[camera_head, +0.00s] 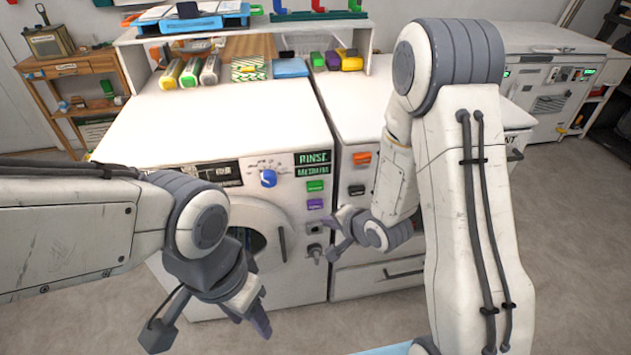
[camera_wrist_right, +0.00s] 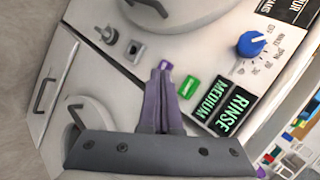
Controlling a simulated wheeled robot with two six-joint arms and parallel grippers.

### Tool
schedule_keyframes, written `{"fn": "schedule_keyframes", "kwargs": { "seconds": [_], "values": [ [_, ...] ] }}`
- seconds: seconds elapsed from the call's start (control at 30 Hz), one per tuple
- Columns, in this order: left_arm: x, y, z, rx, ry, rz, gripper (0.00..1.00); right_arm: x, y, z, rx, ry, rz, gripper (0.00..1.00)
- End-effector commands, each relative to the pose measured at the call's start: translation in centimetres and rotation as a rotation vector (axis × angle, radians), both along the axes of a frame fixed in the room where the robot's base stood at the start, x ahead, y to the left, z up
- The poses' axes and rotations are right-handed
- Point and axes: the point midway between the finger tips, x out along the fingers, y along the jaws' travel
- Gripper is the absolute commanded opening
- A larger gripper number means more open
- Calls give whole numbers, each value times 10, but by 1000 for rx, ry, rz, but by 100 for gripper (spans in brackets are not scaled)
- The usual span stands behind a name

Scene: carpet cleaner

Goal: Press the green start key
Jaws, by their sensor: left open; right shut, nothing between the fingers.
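The green start key (camera_head: 315,186) is on the washer's front panel, below the display reading RINSE MEDIUM (camera_head: 313,164) and above a purple key (camera_head: 315,204). In the right wrist view the green key (camera_wrist_right: 189,87) lies just right of my right gripper's fingertips (camera_wrist_right: 160,72), which are shut and empty. The fingertips overlap the view near the purple key (camera_wrist_right: 166,65); contact cannot be told. In the head view my right gripper (camera_head: 343,234) is to the right of and below the keys. My left gripper (camera_head: 210,328) is open and empty, low in front of the washer.
A blue dial (camera_head: 268,178) is left of the display. The round door (camera_head: 262,225) is below. A second machine (camera_head: 350,265) with an orange key (camera_head: 361,158) stands right beside the washer. Bottles and boxes (camera_head: 190,72) stand at the back of the washer top.

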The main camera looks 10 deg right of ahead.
Motion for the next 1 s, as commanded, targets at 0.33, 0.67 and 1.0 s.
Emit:
{"fn": "schedule_keyframes", "kwargs": {
  "seconds": [0.33, 0.67, 1.0],
  "values": [
    [0, 0, 0, 0, 0, 0, 50, 2, 0, 0, 0, -1, 1, 0],
    [0, 0, 6, 0, 0, 0, 50, 37, 0, 1, -2, -3, 2, 0],
    [0, 0, 16, 0, 0, 0, 50, 78, 0, 1, -1, -1, 1, 0]
  ]
}}
